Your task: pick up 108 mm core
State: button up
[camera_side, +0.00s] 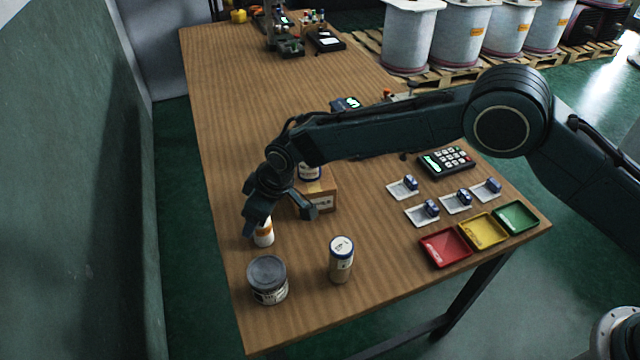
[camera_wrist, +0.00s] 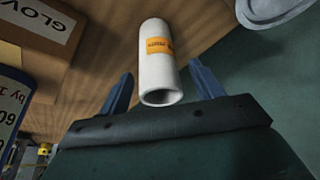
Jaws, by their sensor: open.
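The core is a white hollow tube with an orange label (camera_wrist: 157,68), its open end facing the wrist camera. In the side view the white core (camera_side: 264,236) stands on the wooden table, its top partly hidden by my gripper. My gripper (camera_side: 279,222) is open and low over the table at the core. In the wrist view my gripper's blue fingers (camera_wrist: 162,88) are spread, one on each side of the core, with gaps visible between. I cannot tell how far down the core the fingertips reach.
A cardboard glove box (camera_side: 321,198) stands close behind; it also shows in the wrist view (camera_wrist: 40,28). A grey can (camera_side: 267,281) and a brown roll with a blue-rimmed white top (camera_side: 341,262) stand nearer the front. Red, yellow and green trays (camera_side: 446,250) lie at right.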

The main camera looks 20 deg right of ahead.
dwell(0.4)
jog(key=c, duration=1.1)
jog(key=shift+r, duration=0.2)
notch_tip(320, 180, up, 20)
jog(key=shift+f, duration=0.15)
dwell(0.3)
